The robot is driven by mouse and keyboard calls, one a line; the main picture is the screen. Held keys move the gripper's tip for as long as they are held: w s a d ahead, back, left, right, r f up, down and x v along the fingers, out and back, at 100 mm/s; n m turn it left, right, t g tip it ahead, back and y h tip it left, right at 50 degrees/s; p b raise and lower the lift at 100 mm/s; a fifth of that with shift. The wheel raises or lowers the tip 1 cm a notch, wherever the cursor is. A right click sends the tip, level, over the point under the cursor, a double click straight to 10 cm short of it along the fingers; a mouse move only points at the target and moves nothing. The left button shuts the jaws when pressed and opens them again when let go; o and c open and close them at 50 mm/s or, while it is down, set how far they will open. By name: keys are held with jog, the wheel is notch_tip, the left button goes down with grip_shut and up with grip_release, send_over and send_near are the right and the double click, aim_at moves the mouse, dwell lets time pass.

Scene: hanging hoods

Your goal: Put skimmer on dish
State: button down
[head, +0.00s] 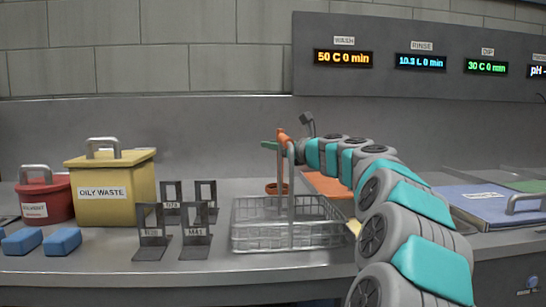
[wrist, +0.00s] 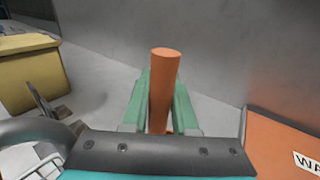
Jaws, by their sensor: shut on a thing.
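My gripper (wrist: 160,100) has green fingers shut on an orange rod-like handle, which I take to be the skimmer (wrist: 164,78). In the head view the orange skimmer (head: 283,137) shows at my gripper (head: 272,146), high above the counter and level with the top of the basket's tall upright bars.
The wire basket (head: 265,240) stands at the counter's front. An orange panel (head: 325,184) lies behind my arm; a blue lidded panel (head: 490,197) is right. Black metal stands (head: 152,240), a yellow oily waste bin (head: 118,192), a red bin (head: 45,202) and blue blocks (head: 62,241) are left.

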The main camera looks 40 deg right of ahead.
jog(key=shift+f, duration=0.95)
jog(key=c, duration=0.7)
grip_release()
jog(key=shift+f, duration=0.1)
jog(key=s, duration=1.2)
jog(key=shift+d, duration=0.25)
